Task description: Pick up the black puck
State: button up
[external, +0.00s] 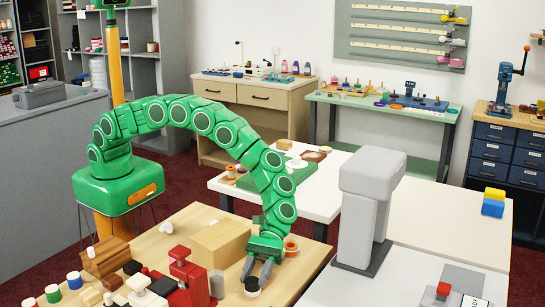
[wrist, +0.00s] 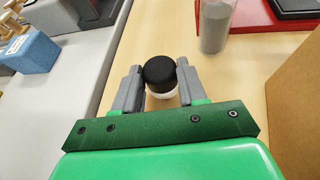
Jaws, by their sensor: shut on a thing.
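The black puck (external: 252,284) is near the front edge of the light wood table. In the wrist view the black puck (wrist: 160,69) sits between the two grey fingers, with a white part showing just below it. I cannot tell whether the white part belongs to the puck or is a separate thing. My gripper (external: 257,271) points down at the puck from above; in the wrist view my gripper (wrist: 159,74) has a finger on each side of it and is shut on it. Whether the puck is clear of the table I cannot tell.
A cardboard box (external: 220,243) stands behind and left of my gripper. A red device (external: 187,272) and a grey cylinder (external: 217,284) stand to the left. A tall grey machine (external: 367,205) stands on the white counter at right. Bare wood lies right of the puck.

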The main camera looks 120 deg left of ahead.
jog(key=shift+c, duration=0.8)
jog(key=shift+r, duration=0.65)
notch_tip(320, 180, up, 2)
jog(key=shift+s+r, duration=0.1)
jog(key=s+a+r, duration=0.1)
jog(key=s+r, duration=0.2)
jog(key=s, duration=0.1)
jog(key=s+r, duration=0.3)
jog(key=s, duration=0.1)
jog(key=s+a+r, duration=0.1)
jog(key=s+r, duration=0.2)
jog(key=s, duration=0.1)
jog(key=shift+a, duration=0.3)
jog(key=shift+s+a+r, duration=0.15)
jog(key=shift+s+r, duration=0.1)
jog(key=shift+s, duration=0.5)
